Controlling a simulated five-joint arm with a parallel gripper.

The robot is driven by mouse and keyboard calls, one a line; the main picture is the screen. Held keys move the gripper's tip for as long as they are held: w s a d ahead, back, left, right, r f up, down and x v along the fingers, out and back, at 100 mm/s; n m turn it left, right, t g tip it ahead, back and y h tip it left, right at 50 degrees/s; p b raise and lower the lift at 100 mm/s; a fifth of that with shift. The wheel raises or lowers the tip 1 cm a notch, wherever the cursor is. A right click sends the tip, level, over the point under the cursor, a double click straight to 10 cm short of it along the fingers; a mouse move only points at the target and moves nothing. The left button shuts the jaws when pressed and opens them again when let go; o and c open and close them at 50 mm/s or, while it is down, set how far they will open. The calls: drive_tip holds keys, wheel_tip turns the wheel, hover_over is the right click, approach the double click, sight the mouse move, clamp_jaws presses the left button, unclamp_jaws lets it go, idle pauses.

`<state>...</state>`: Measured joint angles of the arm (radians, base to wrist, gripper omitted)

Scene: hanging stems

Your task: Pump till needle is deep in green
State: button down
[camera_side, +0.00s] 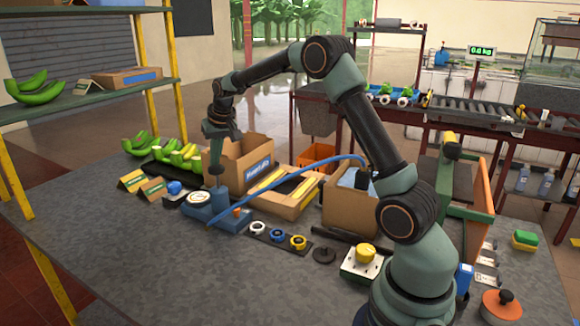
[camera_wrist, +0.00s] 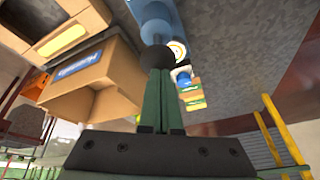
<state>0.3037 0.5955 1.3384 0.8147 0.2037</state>
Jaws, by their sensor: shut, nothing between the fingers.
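The blue pump (camera_side: 229,219) stands on the grey table at the left, with a dark round knob (camera_side: 216,169) on its upright rod. My gripper (camera_side: 217,156) is shut and empty, pointing down just above the knob. In the wrist view, the closed green fingertips (camera_wrist: 160,72) reach the dark knob (camera_wrist: 157,58); I cannot tell if they touch. A round white gauge (camera_side: 199,198) sits beside the pump's rod and is partly visible in the wrist view (camera_wrist: 178,49). Its needle and green zone are too small to read.
A cardboard box (camera_side: 240,165) stands close behind the pump. A blue hose (camera_side: 290,171) arches right toward another box (camera_side: 350,205). A strip with several rings (camera_side: 278,236) lies right of the pump. Green bananas (camera_side: 180,152) lie behind left. The front table is clear.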

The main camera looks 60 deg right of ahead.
drive_tip(key=shift+f, duration=1.3)
drive_tip(key=shift+r, duration=1.45)
drive_tip(key=shift+f, duration=0.1)
idle(0.8)
idle(0.3)
